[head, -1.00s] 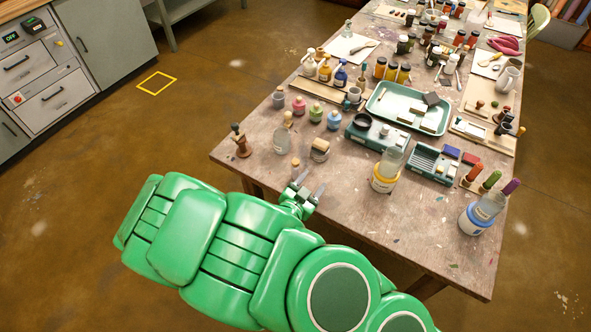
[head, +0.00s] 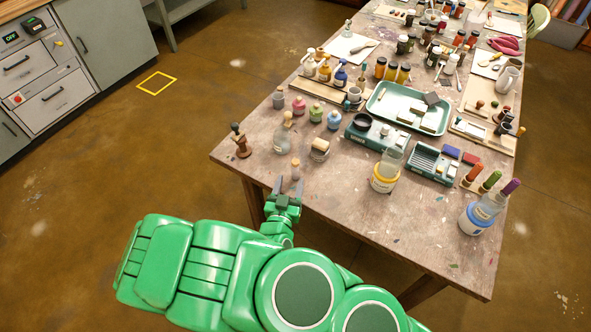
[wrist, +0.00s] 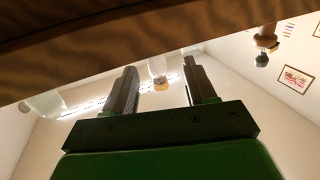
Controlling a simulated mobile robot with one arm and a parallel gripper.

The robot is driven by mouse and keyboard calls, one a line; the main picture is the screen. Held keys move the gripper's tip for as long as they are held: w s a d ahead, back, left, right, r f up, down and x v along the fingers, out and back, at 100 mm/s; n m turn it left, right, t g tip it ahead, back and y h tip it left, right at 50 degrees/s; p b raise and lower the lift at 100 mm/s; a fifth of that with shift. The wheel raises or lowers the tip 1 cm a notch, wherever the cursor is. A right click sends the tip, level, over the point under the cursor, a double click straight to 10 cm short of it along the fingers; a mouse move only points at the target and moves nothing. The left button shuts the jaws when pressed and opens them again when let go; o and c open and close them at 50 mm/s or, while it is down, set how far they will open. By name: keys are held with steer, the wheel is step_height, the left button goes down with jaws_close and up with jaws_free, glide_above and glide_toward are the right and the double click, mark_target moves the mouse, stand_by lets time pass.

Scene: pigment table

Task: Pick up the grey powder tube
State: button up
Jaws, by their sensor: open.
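A small tube with a cork-coloured top (head: 295,168) stands upright near the table's front-left edge; I take it to be the grey powder tube. Its lower body is partly hidden by my gripper in the head view. In the wrist view the pale tube (wrist: 157,68) shows upside down, beyond and between my fingers, its cork end lowest in the picture. My gripper (head: 288,187) is open at the table edge, just in front of the tube. The fingers (wrist: 160,88) are well apart, with no contact visible.
A brown wooden stamp (head: 242,145) stands to the left. A clear stoppered bottle (head: 282,138) and a small jar (head: 319,150) stand behind the tube. A yellow-banded jar (head: 384,178) is to the right. The table's front edge (wrist: 100,50) crosses the top of the wrist view.

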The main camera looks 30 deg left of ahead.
mark_target(295, 173)
steer(key=shift+w+a+r, duration=0.15)
steer(key=shift+w+r, duration=0.05)
steer(key=shift+w, duration=0.65)
steer(key=shift+w+a+r, duration=0.15)
steer(key=shift+w, duration=0.7)
steer(key=shift+x, duration=1.1)
steer(key=c, duration=1)
